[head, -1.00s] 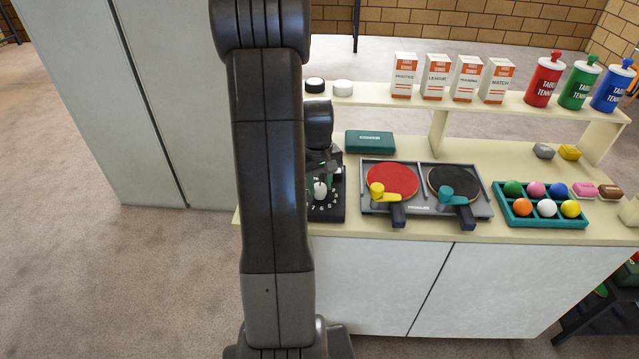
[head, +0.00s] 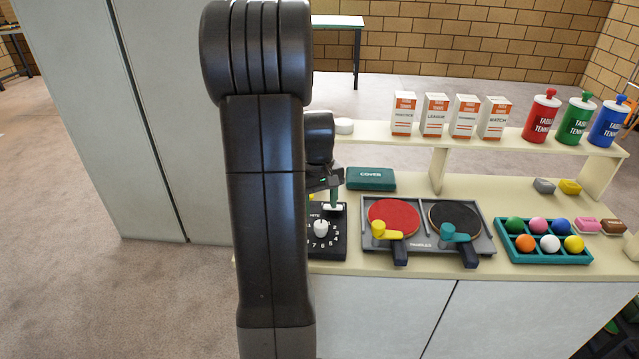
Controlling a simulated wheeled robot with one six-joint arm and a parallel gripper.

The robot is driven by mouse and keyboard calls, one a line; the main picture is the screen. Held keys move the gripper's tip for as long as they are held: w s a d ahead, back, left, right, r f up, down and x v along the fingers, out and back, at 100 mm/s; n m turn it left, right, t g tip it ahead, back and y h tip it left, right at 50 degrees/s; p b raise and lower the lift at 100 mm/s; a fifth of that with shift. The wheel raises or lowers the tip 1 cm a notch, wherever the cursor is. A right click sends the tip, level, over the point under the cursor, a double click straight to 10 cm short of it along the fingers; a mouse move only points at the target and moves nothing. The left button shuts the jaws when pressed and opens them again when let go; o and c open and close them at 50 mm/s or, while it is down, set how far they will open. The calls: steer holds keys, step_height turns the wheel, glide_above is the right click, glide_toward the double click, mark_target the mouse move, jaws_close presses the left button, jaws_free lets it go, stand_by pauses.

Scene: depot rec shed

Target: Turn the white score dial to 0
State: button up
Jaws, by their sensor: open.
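The white score dial (head: 320,228) is a small knob on a black panel (head: 329,249) with white numerals around it, at the left end of the counter. The dial stands upright from the panel. Which numeral it points to is too small to tell, and my arm hides the panel's left part. My gripper (head: 333,206) is open, just behind and above the dial, and looks apart from it. One green finger with a pale tip shows; the rest of the gripper is partly hidden by my arm.
Right of the panel, a grey tray (head: 486,243) holds a red and a black paddle. A teal case (head: 371,179) lies behind. A teal ball tray (head: 497,222) is further right. A raised shelf (head: 380,137) carries boxes and bottles.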

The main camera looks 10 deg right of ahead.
mark_target(321, 224)
step_height(321, 224, up, 8)
steer(key=shift+f, duration=0.2)
steer(key=shift+a, duration=0.1)
steer(key=f, duration=1.4)
steer(key=shift+d, duration=0.2)
steer(key=shift+r, duration=0.1)
